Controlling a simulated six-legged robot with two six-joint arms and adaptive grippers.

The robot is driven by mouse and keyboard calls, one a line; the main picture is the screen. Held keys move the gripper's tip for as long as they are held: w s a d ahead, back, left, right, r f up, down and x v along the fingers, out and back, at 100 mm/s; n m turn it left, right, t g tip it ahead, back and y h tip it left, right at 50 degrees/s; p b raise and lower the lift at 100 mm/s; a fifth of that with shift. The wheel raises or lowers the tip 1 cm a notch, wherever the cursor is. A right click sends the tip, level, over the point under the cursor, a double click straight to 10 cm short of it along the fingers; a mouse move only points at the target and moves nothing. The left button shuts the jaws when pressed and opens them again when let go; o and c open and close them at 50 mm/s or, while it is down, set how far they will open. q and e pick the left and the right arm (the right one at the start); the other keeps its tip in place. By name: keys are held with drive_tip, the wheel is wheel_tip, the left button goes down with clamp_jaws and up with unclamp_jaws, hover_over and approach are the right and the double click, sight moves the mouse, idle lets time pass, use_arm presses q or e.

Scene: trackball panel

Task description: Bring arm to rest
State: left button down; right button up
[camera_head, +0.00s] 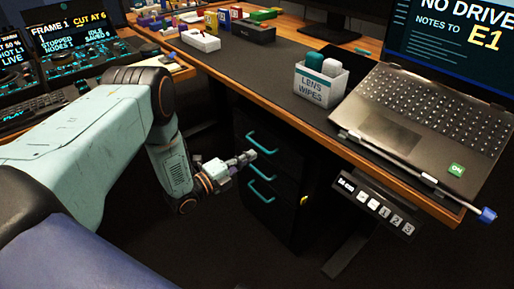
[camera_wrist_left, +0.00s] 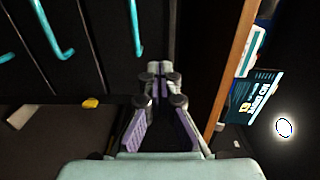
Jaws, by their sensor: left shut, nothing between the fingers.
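My left arm comes in from the left in the head view, and its gripper (camera_head: 246,158) is in front of the dark drawer unit under the desk. The fingers are shut and hold nothing. In the left wrist view the same gripper (camera_wrist_left: 160,70) shows its two fingertips together. The drawer unit (camera_head: 288,212) has teal handles, and the gripper overlaps the upper handles in the head view. I cannot tell whether it touches them. The trackball panel (camera_head: 28,85) at the left is partly hidden by my arm. My right gripper is not in view.
The desk (camera_head: 270,65) carries a lens wipes box (camera_head: 320,82), an open laptop (camera_head: 425,110) and small bins at the back. A button strip (camera_head: 378,205) hangs under the desk's front edge. A yellow tab (camera_wrist_left: 90,103) shows by the drawers. Dark floor lies open below the gripper.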

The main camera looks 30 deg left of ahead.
use_arm(q)
drive_tip(key=s+f+n+g+y+p, duration=0.2)
drive_tip(key=s+f+n+g+y, duration=0.45)
drive_tip(key=s+f+n, duration=0.75)
drive_tip(key=s+d+r+n+g+p, duration=0.1)
drive_tip(key=s+d+r+n+g, duration=0.2)
drive_tip(key=s, duration=0.5)
drive_tip(key=s+d+n+g+p, duration=0.1)
drive_tip(key=s+d+n+g, duration=0.1)
drive_tip(key=s+n+g, duration=0.5)
drive_tip(key=s+d+r+m+p, duration=0.1)
drive_tip(key=s+r, duration=0.7)
drive_tip(key=s, duration=0.1)
drive_tip(key=shift+d+p, duration=0.35)
drive_tip(key=shift+p, duration=0.05)
